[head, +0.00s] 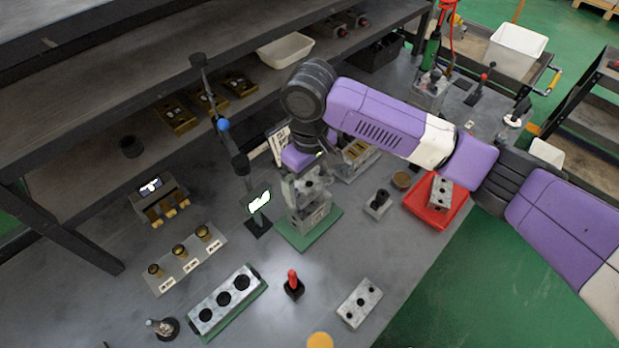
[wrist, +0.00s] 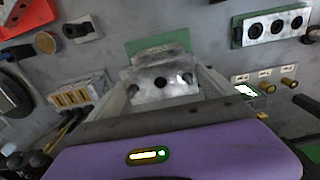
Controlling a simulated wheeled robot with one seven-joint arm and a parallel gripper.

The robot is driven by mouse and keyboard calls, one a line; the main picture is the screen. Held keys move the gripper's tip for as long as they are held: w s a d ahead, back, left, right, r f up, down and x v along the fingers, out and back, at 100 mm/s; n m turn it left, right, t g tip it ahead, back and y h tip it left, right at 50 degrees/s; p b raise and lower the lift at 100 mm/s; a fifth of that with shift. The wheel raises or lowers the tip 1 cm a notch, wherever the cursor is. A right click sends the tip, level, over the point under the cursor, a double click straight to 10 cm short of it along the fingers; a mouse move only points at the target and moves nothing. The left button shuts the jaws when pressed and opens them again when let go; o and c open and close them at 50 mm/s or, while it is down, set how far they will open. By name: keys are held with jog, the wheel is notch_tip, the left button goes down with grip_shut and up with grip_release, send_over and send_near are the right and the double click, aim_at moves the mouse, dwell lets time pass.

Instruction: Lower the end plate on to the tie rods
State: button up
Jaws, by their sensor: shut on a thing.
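My gripper (wrist: 165,92) is shut on the end plate (wrist: 160,84), a grey metal plate with a dark hole in its middle, seen between the two fingers in the wrist view. In the head view the plate (head: 308,184) is over the valve block stack (head: 310,218), which stands on a green mat (head: 292,236). The stack also shows just beyond the plate in the wrist view (wrist: 158,54). The tie rods cannot be made out. I cannot tell whether the plate touches the stack.
A small screen on a stand (head: 259,202) is close left of the stack. A red tray (head: 420,207) with a metal block is to the right. A shelf runs behind.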

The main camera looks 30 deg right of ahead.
aim_at(309, 194)
jog(key=shift+f+b, duration=1.3)
jog(key=shift+f, duration=1.35)
jog(key=o, duration=1.3)
jog(key=shift+r+b, duration=0.4)
jog(key=shift+r, duration=3.55)
